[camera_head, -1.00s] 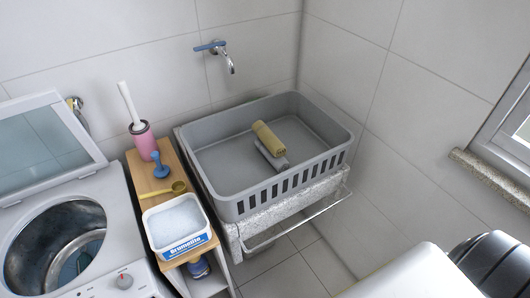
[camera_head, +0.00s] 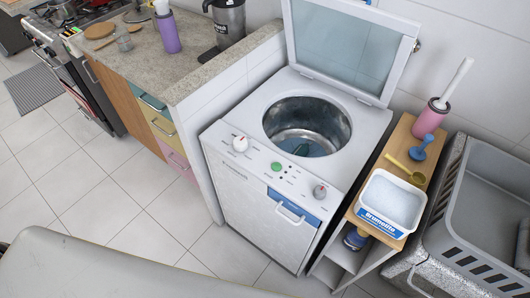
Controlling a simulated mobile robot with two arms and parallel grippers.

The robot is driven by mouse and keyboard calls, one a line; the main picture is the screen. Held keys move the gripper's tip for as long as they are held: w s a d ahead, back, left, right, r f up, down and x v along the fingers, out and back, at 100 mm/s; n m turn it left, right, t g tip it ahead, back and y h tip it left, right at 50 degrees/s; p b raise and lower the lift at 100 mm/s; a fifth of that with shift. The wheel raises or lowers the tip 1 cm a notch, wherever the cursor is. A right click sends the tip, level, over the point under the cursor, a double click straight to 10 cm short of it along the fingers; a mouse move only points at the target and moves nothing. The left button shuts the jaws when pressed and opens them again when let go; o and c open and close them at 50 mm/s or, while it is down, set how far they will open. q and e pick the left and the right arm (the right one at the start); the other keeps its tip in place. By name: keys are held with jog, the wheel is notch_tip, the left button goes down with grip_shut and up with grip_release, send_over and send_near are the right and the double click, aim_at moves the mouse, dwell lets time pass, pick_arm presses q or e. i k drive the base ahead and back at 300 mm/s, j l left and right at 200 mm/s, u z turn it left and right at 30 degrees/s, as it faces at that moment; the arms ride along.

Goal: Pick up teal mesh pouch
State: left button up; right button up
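A small teal item (camera_head: 302,149) lies low inside the open drum of the white top-loading washing machine (camera_head: 232,190). It looks like the teal mesh pouch, but it is partly in shadow and too small for me to make out any mesh. The drum's rim (camera_head: 270,122) is round and metallic, and the glass lid (camera_head: 345,45) stands raised behind it. Neither of my grippers is in view. Only a large light grey part, likely of my own body, shows along the bottom left.
Right of the washer, a narrow wooden shelf (camera_head: 406,141) holds a white powder tub (camera_head: 391,203), a yellow scoop (camera_head: 404,169), a blue-handled tool (camera_head: 420,150) and a pink brush holder (camera_head: 430,118). A grey basket (camera_head: 480,200) is farther right. A stone counter (camera_head: 185,55) stands left; floor in front is clear.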

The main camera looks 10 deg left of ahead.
aim_at(303, 150)
jog(key=i+j, duration=0.2)
jog(key=i+j+z, duration=0.4)
jog(key=j, duration=0.2)
jog(key=j+z, duration=0.2)
jog(key=i+j+z, duration=0.2)
jog(key=j, duration=0.25)
jog(key=k, duration=0.1)
